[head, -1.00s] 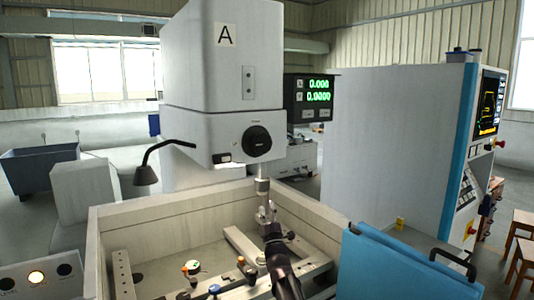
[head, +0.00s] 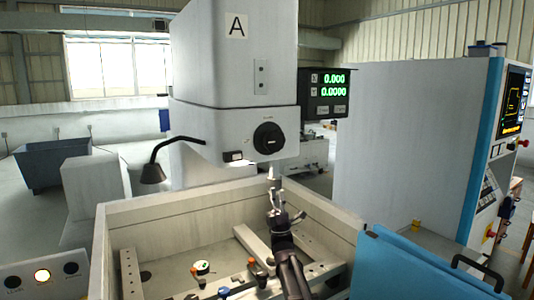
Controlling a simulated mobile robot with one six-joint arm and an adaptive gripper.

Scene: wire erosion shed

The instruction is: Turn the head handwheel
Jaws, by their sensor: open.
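The head handwheel (head: 269,138) is a round black knob on the front of the light grey machine head (head: 215,125), under the letter A. My gripper (head: 273,194) is below the handwheel and apart from it, pointing up over the open work tank (head: 130,225). Its fingers are open and small in view. They overlap the lower end of the machine's spindle in the picture, so I cannot tell the gap between them. The handwheel is fully visible.
A black lamp (head: 153,172) on a bent arm hangs left of the head. A readout with green digits (head: 326,91) is to the right. Clamps and small knobs (head: 203,267) sit in the tank. A blue panel (head: 410,265) stands at front right.

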